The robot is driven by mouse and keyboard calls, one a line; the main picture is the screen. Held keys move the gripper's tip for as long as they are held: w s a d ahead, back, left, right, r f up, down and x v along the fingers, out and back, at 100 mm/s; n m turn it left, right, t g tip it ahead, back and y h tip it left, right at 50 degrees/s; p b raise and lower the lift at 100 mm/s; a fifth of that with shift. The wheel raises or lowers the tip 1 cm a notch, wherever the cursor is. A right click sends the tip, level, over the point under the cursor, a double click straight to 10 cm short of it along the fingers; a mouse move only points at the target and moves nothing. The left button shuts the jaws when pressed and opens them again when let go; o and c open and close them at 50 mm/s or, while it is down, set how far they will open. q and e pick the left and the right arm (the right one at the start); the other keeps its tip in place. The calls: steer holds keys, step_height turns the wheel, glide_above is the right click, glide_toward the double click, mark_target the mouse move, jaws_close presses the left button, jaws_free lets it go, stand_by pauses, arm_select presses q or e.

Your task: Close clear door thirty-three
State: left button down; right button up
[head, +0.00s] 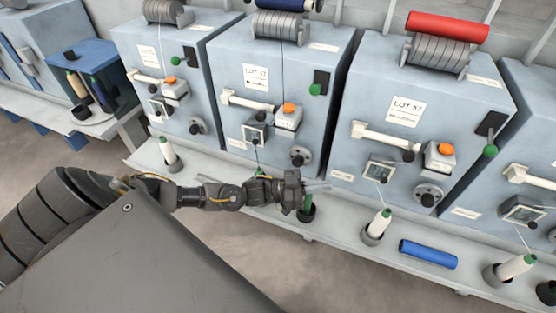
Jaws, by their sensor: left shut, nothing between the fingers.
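Several pale blue spinning units stand in a row, each with a small framed clear pane low on its front. These panes show on the left unit (160,107), the middle unit (256,134), the right unit (380,171) and the far right unit (523,213). I cannot read the number thirty-three on any of them, and cannot tell how far each pane stands open. My left gripper (318,188) is shut and empty. It appears in front of the lower edge of the middle unit, pointing right, apart from the panes as far as I can tell. My right gripper is not in view.
A pale ledge (340,243) runs below the units. It bears white bobbins (379,224) in dark cups and a loose blue roll (428,254). A red roll (447,26) lies on top. A blue box (92,55) stands at left. Floor in front is clear.

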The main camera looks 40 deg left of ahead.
arm_select(q)
steer(key=v, duration=0.8)
steer(key=s+d+f+n+y+b, duration=0.1)
steer(key=s+d+f+n+y, duration=0.35)
steer(key=y, duration=0.75)
steer(key=s+a+f+n+g+y, duration=0.2)
steer(key=s+f+n+g+y, duration=0.1)
steer(key=s+f+n, duration=0.1)
steer(key=shift+s+f+g, duration=0.4)
steer(key=shift+s+f, duration=0.1)
steer(key=shift+s, duration=0.65)
steer(key=shift+r, duration=0.1)
